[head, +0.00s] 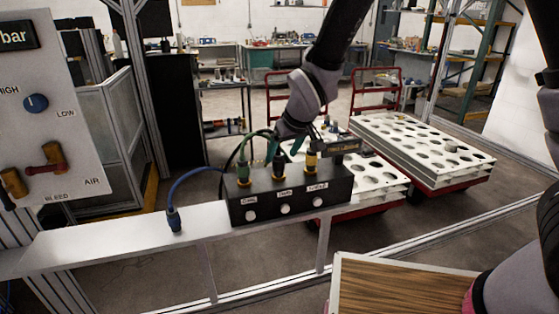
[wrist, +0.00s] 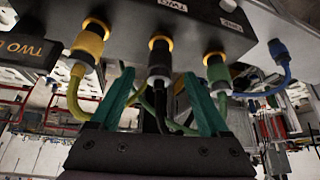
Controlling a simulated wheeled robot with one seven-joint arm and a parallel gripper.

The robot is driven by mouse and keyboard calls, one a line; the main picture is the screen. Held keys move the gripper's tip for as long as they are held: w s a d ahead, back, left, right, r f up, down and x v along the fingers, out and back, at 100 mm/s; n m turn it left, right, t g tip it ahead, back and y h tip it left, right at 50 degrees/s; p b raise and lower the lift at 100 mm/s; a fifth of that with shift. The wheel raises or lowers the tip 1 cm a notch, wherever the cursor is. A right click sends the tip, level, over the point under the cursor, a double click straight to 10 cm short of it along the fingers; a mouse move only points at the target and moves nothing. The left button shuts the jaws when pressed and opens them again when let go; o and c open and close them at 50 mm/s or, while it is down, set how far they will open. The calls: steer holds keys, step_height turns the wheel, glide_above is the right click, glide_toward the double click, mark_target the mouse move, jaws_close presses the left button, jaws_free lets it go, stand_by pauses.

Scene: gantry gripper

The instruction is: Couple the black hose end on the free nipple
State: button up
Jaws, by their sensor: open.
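A black box (head: 290,204) on the rail carries three hose ends along its top. The black hose end (wrist: 159,62) is at the middle nipple, against an orange ring (wrist: 160,42); I cannot tell how fully it is seated. My gripper (wrist: 157,85) is open, its two teal fingers on either side of the black hose end, with gaps visible. In the head view my gripper (head: 283,137) is above the middle of the box. The yellow hose end (wrist: 88,45) and green hose end (wrist: 216,70) sit at the outer nipples, also with yellow rings.
A blue hose end (head: 174,220) stands on the pale rail (head: 125,238) left of the box; its hose arches towards the box. A black label block (head: 341,146) is right of my gripper. Perforated white carts (head: 425,150) stand behind. A gauge panel (head: 45,110) is at left.

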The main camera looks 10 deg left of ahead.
steer(key=v, duration=0.6)
steer(key=shift+d+r, duration=0.1)
steer(key=shift+r, duration=0.05)
steer(key=w+d+r+m, duration=0.25)
steer(key=d+r, duration=0.45)
steer(key=d, duration=0.4)
steer(key=w+d+r+m, duration=0.1)
steer(key=d+r+m, duration=0.3)
steer(key=d+r, duration=0.5)
steer(key=s+d+r+m+t+h, duration=0.1)
steer(key=s+d+r+m, duration=0.1)
steer(key=s+d, duration=0.3)
steer(key=s+d+r+m+t+h, duration=0.1)
steer(key=s+d+r+m, duration=0.2)
steer(key=d, duration=1)
steer(key=s+m, duration=0.1)
steer(key=s, duration=0.2)
steer(key=shift+s+t, duration=0.35)
steer(key=shift+t, duration=0.05)
steer(key=shift+d, duration=0.1)
